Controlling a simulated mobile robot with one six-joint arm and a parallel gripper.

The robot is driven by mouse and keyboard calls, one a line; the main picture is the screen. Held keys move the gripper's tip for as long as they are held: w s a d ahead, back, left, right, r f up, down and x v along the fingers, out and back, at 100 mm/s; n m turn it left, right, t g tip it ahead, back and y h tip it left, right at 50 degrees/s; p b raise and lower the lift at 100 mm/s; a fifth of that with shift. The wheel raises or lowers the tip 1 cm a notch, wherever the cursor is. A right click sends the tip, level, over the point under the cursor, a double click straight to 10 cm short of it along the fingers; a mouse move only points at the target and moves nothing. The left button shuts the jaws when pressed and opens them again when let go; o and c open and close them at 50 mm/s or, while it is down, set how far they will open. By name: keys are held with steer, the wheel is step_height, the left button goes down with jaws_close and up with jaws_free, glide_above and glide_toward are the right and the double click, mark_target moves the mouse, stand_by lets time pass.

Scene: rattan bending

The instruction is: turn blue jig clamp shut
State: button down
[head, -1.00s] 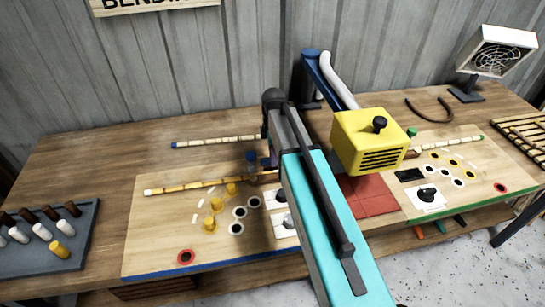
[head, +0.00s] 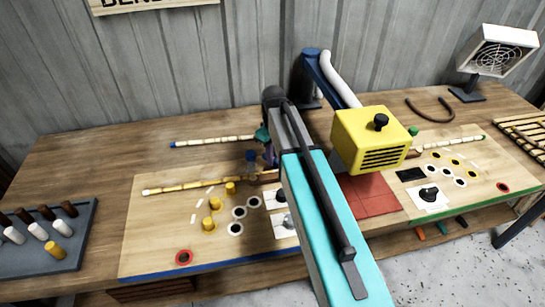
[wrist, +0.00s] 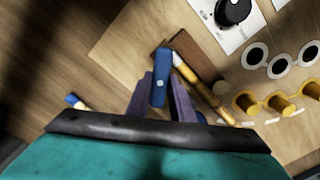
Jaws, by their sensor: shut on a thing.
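The blue jig clamp (head: 251,156) is at the right end of the left jig board (head: 150,250), beside a rattan pole (head: 190,186). In the wrist view its blue handle (wrist: 159,86) sits between my two purple fingers. My gripper (wrist: 162,98) is shut on this handle. The rattan pole (wrist: 205,92) passes close to the handle, by a brown block (wrist: 197,62). In the head view my arm hides most of the gripper (head: 268,157) and part of the clamp area.
Yellow pegs (head: 230,188) stand on the left board near white-ringed holes. A black dial (wrist: 233,11) is on a white plate. A blue-tipped pole (head: 215,140) lies behind. A yellow heater box (head: 372,140) hangs right of my arm. A peg tray (head: 75,256) is at left.

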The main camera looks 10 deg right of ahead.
steer(key=m, duration=0.3)
steer(key=shift+m, duration=0.3)
steer(key=shift+m+b, duration=0.35)
steer(key=shift+m, duration=1.55)
steer(key=c, duration=1.6)
jaws_free()
steer(key=shift+o, duration=0.2)
steer(key=shift+r, duration=0.15)
step_height(320, 180, up, 14)
steer(key=p, duration=0.8)
steer(key=shift+f, duration=0.2)
steer(key=shift+s+f, duration=0.1)
